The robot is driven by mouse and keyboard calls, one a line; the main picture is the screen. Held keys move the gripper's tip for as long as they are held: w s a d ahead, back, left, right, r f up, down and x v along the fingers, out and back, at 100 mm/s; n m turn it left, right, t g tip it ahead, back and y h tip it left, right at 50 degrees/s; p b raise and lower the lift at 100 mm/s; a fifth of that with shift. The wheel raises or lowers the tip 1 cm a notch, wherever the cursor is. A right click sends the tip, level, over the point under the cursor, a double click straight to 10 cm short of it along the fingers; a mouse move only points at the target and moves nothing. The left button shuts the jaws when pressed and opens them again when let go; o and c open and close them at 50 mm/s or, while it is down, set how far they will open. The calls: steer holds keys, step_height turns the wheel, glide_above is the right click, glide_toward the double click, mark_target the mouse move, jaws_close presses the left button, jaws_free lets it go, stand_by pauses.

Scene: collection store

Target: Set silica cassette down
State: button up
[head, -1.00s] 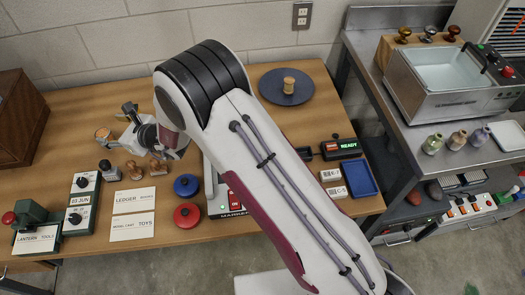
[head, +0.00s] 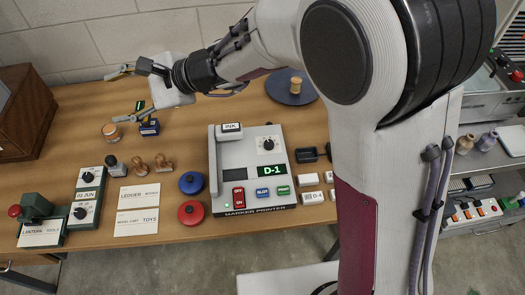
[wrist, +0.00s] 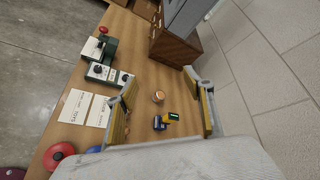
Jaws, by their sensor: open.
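My gripper (head: 124,95) is over the far left of the wooden table, fingers spread wide with nothing between them. In the wrist view, its fingers (wrist: 163,102) stand on either side of a small blue block (wrist: 161,124) and a dark piece with a green face (wrist: 173,115), both lower down on the table. In the head view, the blue block (head: 149,127) sits just right of the lower finger and the green-faced piece (head: 140,105) shows behind it. I cannot tell for certain which is the silica cassette. Whether the two touch is unclear.
A round tan-topped tin (head: 111,132) stands left of the blue block. Stamps (head: 141,165), cards (head: 138,195) and red and blue round tins (head: 191,213) lie nearer. A marker printer (head: 250,170) stands at centre. A wooden cabinet (head: 25,115) bounds the left.

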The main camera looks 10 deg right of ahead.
steer(key=s+d+n+h, duration=0.4)
steer(key=s+d, duration=0.3)
steer(key=d, duration=0.6)
steer(key=s+d+n+t+h, duration=0.1)
steer(key=s+d+n+h, duration=0.3)
steer(key=s+d, duration=0.4)
steer(key=s+d+n+t+h, duration=0.1)
steer(key=s+d+n+h, duration=0.2)
steer(key=d, duration=1.6)
steer(key=s+h, duration=0.2)
steer(key=s, duration=0.3)
steer(key=shift+r+n, duration=0.2)
steer(key=shift+n, duration=0.2)
steer(key=shift+o, duration=0.6)
